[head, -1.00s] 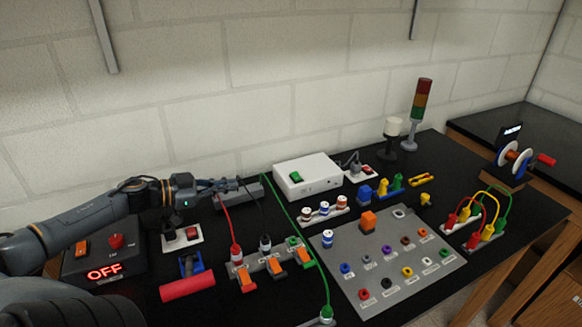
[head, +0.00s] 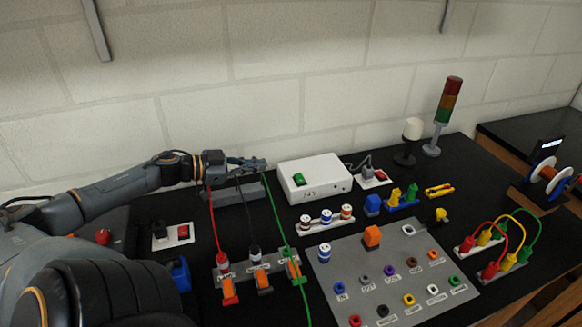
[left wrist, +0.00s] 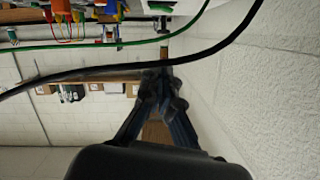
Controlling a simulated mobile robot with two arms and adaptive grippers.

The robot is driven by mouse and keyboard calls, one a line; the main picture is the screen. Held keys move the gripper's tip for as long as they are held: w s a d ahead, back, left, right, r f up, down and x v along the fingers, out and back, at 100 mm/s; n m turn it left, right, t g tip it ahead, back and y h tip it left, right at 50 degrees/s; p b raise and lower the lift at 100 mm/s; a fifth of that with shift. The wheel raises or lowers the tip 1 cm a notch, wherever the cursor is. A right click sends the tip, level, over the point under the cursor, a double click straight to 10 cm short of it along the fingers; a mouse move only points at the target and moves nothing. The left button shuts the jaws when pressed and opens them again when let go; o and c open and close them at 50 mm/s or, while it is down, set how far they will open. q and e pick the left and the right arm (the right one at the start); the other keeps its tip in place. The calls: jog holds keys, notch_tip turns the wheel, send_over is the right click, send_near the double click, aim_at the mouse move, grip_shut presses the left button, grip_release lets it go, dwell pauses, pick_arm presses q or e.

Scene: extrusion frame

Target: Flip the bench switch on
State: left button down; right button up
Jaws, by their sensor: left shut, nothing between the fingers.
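My left gripper (head: 252,164) is shut and empty, above the back of the bench just left of the white box (head: 322,180). The white box has a green rocker switch (head: 299,180) on its front; I cannot tell which way it is set. In the left wrist view the shut fingers (left wrist: 163,82) show dark, with nothing between them. A white socket plate with a red switch (head: 183,232) lies at the left; another plate with a red switch (head: 380,175) lies right of the white box. The red knob (head: 103,237) of a dark panel shows past my left arm, which hides most of the panel. My right gripper is not in view.
Red, black and green cables hang below my left gripper to a strip with orange levers (head: 264,280). A grey board of coloured sockets (head: 345,270) fills the middle front. A signal tower (head: 448,115) and white-topped lamp (head: 411,140) stand behind. The wall is close at the back.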

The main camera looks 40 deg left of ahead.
pick_arm(q)
jog(key=w, duration=0.2)
jog(key=b, duration=0.3)
send_over(291, 181)
jog(key=s, duration=0.2)
jog(key=shift+w+d+f, duration=0.1)
jog(key=shift+w+f, duration=0.05)
jog(key=shift+f, duration=0.45)
jog(key=shift+w+d+f, duration=0.1)
jog(key=shift+f, duration=0.45)
jog(key=shift+w+d+f+b, duration=0.1)
jog(key=shift+w+d+b, duration=0.15)
jog(key=shift+w+b, duration=0.25)
jog(key=shift+w+a+f, duration=0.15)
jog(key=shift+a+f, duration=0.1)
jog(key=shift+f, duration=0.75)
jog(key=shift+w+a+f, duration=0.1)
jog(key=shift+a+f, duration=0.1)
jog(key=shift+f, duration=0.75)
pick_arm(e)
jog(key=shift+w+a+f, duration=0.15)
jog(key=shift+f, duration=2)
